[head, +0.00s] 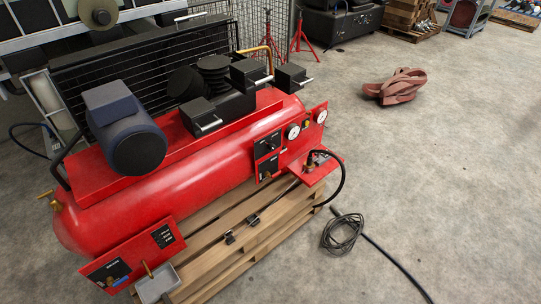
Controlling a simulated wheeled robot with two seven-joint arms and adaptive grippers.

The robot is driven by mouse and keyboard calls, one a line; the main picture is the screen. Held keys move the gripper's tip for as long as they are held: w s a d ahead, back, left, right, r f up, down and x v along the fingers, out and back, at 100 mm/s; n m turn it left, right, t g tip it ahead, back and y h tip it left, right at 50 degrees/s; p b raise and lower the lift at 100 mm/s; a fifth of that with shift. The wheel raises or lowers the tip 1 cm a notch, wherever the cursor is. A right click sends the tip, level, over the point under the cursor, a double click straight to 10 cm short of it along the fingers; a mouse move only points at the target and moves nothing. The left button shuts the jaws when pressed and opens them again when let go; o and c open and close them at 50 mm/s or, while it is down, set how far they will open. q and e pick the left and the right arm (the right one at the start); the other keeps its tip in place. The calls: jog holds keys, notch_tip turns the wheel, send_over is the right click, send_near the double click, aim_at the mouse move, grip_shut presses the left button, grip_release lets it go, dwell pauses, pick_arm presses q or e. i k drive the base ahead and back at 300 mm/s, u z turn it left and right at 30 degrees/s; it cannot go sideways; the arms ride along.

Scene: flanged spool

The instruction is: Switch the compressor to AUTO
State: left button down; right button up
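A red compressor (215,155) with a long horizontal tank lies on a wooden pallet (215,250). A black switch plate (267,144) with a small knob is on the red panel at the tank's right part; its lettering and the knob's setting are too small to read. A second black plate (268,166) sits just below it. A lower red panel (133,255) at the front left carries black labelled plates and a brass-coloured fitting. Neither of my grippers is in the head view.
Two round gauges (293,131) are right of the switch plate. A black hose (341,185) loops from a red bracket; a coiled cable (343,234) lies on the floor. Red-brown folded material (396,87) lies farther back. The concrete floor to the right is mostly clear.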

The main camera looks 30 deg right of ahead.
aim_at(272, 147)
jog(key=u, duration=0.35)
jog(key=k, duration=0.2)
jog(key=z, duration=1.35)
jog(key=i, duration=1.5)
jog(key=u, duration=0.75)
